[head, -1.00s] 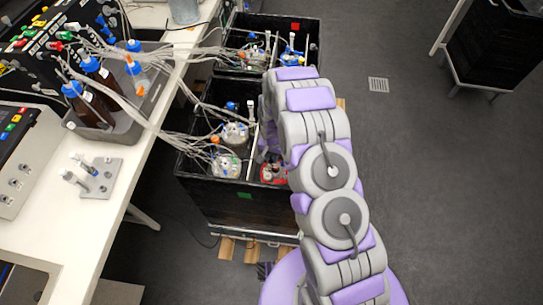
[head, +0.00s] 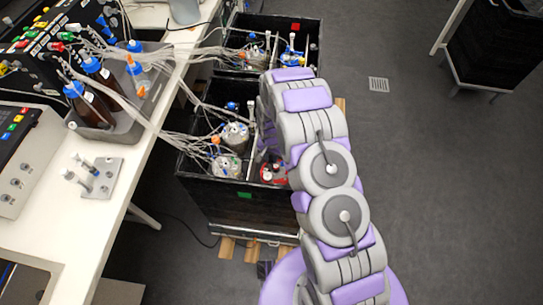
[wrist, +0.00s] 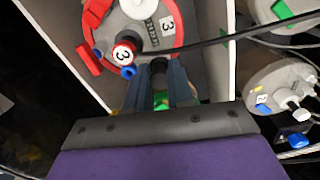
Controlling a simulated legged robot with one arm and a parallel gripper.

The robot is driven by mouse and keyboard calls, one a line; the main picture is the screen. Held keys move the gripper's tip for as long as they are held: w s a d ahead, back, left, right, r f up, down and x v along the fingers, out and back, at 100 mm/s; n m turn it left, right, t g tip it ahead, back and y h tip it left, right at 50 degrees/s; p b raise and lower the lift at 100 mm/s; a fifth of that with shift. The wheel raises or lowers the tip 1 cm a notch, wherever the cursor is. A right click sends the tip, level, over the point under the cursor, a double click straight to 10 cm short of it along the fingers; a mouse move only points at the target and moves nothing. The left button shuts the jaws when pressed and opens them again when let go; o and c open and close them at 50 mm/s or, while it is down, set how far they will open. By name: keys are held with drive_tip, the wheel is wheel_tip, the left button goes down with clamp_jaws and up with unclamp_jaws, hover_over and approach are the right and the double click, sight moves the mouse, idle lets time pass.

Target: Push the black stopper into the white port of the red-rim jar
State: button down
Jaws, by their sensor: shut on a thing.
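The red-rim jar (wrist: 185,45) shows at the top of the wrist view, with a grey lid, a white port (wrist: 138,8) near the top edge and labels with a 3. In the head view the jar (head: 272,172) sits in the near black box, partly behind my arm. My gripper (wrist: 159,80) is shut on the black stopper (wrist: 158,66), held at the jar's near rim in the picture. The fingers hide much of the stopper. I cannot tell its height above the lid. In the head view my gripper is mostly hidden by my arm.
A black cable (wrist: 250,36) crosses the wrist view over the jar. A red-and-black fitting (wrist: 123,53) and a blue one (wrist: 128,72) stand left of the stopper. Another grey-lidded jar (wrist: 275,85) is at the right. Tubes run from the bench (head: 130,180) to the box.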

sight(271, 157)
drive_tip(key=shift+f, duration=0.45)
drive_tip(key=c, duration=0.9)
unclamp_jaws()
wheel_tip(271, 157, up, 17)
drive_tip(key=p, duration=0.2)
drive_tip(key=shift+r, duration=0.15)
drive_tip(key=shift+a, duration=0.1)
